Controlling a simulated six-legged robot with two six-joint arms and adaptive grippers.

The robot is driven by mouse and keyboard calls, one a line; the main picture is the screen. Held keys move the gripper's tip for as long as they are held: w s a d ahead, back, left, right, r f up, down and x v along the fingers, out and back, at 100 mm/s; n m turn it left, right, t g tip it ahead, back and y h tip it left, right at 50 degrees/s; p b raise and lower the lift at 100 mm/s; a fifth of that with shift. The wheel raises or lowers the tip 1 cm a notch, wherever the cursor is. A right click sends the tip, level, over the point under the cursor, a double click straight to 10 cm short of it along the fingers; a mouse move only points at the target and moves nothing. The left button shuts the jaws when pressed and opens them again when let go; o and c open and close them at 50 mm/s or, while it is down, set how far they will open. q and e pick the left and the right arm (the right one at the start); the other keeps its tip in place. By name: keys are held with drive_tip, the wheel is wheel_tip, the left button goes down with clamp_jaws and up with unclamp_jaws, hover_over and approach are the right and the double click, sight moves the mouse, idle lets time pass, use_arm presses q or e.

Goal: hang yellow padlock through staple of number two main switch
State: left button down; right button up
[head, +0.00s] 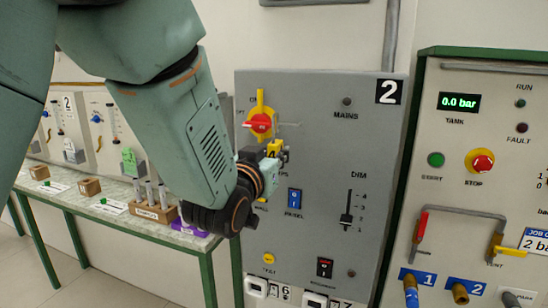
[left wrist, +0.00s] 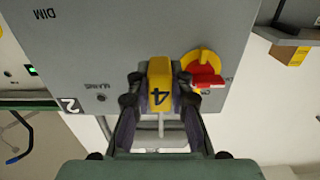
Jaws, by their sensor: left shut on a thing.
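The main switch (head: 261,123) on the grey panel marked 2 (head: 330,130) has a red handle on a yellow plate. It also shows in the left wrist view (left wrist: 203,72). My left gripper (head: 262,163) is shut on the yellow padlock (head: 274,148), just below and right of the switch. In the left wrist view the padlock (left wrist: 160,78) sits between the fingertips (left wrist: 158,88), marked 4, apart from the red handle.
The panel also carries a blue switch (head: 294,198), a DIM slider (head: 346,215) and lower switches. At right stands a green-edged tank panel (head: 480,110) with a stop button (head: 482,162). A bench (head: 90,205) with a tube rack (head: 153,211) stands at left.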

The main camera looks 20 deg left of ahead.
sight(291, 151)
use_arm(q)
drive_tip(key=w, duration=0.6)
drive_tip(key=shift+d, duration=0.4)
drive_tip(key=shift+w+f+b, duration=0.25)
drive_tip(key=shift+f+b, duration=0.3)
drive_tip(key=shift+f, duration=0.15)
drive_tip(key=shift+s+a+f+b, duration=0.15)
drive_tip(key=shift+s+f+b, duration=0.1)
drive_tip(key=shift+f+b, duration=0.1)
drive_tip(key=shift+w, duration=0.15)
